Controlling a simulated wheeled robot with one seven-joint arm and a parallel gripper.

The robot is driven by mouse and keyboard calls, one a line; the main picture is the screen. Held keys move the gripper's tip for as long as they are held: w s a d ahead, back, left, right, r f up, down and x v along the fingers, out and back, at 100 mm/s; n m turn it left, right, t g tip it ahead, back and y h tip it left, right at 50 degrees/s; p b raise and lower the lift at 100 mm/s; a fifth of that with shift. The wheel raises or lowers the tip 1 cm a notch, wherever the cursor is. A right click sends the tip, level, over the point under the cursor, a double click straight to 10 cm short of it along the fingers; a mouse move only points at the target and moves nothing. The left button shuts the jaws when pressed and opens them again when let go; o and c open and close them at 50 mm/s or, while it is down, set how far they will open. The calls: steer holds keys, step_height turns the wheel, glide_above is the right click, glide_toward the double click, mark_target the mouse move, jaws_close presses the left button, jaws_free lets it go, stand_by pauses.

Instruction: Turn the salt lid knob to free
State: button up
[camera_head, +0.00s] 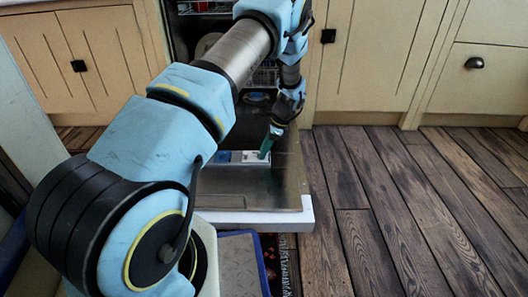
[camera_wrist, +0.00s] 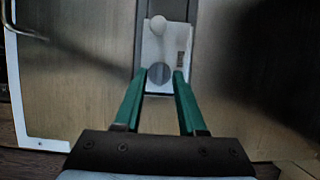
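A grey round knob (camera_wrist: 159,74), which looks like the salt lid knob, sits at the near end of a pale panel (camera_wrist: 153,50) set in the open dishwasher door. My gripper (camera_wrist: 160,80) has two green fingers, spread apart. Their tips stand to the left and right of the knob in the wrist view, with a gap between. I cannot tell whether they touch it or how high they are. In the head view my gripper (camera_head: 265,154) points down at the door beside the white panel (camera_head: 250,155); the knob cannot be made out there.
The metal dishwasher door (camera_head: 285,180) lies folded down, with a white edge (camera_head: 260,220). A rounded white piece (camera_wrist: 158,23) is at the panel's far end. A rack (camera_head: 262,77) shows inside the machine. Wooden floor (camera_head: 400,200) at right is clear, with cream cabinets (camera_head: 375,60) behind.

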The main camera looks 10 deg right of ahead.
jaws_close()
stand_by(0.6)
